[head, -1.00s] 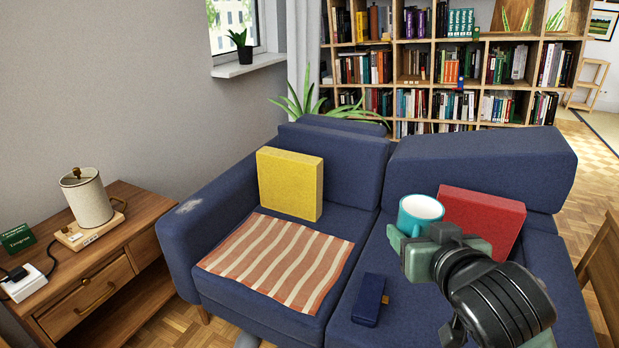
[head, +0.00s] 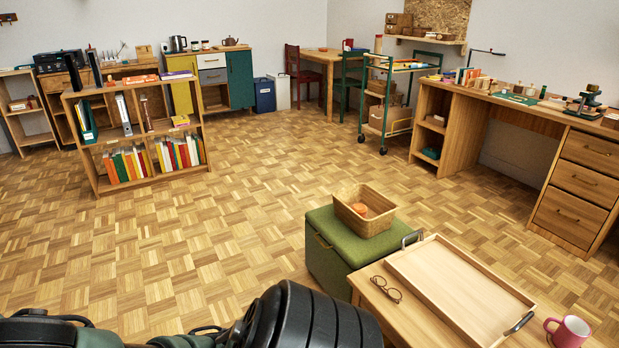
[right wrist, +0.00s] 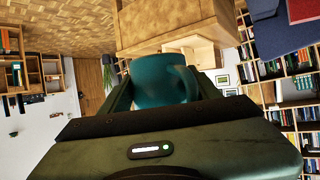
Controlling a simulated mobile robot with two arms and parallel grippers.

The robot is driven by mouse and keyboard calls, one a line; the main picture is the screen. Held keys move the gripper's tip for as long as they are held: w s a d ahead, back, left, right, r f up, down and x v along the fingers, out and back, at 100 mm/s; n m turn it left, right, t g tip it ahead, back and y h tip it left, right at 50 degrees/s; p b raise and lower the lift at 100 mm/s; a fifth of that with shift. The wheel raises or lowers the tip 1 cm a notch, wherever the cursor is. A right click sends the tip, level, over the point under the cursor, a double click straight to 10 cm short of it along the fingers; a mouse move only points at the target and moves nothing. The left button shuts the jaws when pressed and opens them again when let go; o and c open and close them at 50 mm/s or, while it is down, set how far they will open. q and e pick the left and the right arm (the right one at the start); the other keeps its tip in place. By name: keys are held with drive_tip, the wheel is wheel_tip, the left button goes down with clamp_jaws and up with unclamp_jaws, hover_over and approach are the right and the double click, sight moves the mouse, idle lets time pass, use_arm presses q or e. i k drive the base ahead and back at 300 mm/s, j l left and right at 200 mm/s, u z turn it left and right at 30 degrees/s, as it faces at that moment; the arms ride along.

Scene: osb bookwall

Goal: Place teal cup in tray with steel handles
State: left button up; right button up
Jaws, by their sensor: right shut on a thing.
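The teal cup (right wrist: 160,82) is between the fingers of my right gripper (right wrist: 165,90) in the right wrist view, and the gripper is shut on it. The head view does not show the cup; only part of my right arm crosses its bottom edge. The tray with steel handles (head: 460,288) is a shallow, empty, light wooden tray at the lower right of the head view. One steel handle is at its far left corner and one at its near right end. My left gripper is not in view.
The tray lies on a wooden table (head: 372,302) with glasses (head: 386,289) left of it and a pink mug (head: 568,331) at its right. A green ottoman (head: 335,255) bearing a wicker basket (head: 364,210) stands behind. Parquet floor (head: 230,215) is open beyond.

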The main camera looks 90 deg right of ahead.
sight(453, 288)
drive_tip(key=z, duration=2.25)
drive_tip(key=i+z, duration=0.2)
drive_tip(key=z, duration=0.2)
drive_tip(key=i+j+z, duration=0.15)
drive_tip(key=z, duration=0.25)
drive_tip(key=i+j+z, duration=0.15)
drive_tip(key=z, duration=0.2)
drive_tip(key=i+j+z, duration=0.15)
drive_tip(key=z, duration=0.25)
drive_tip(key=j, duration=0.1)
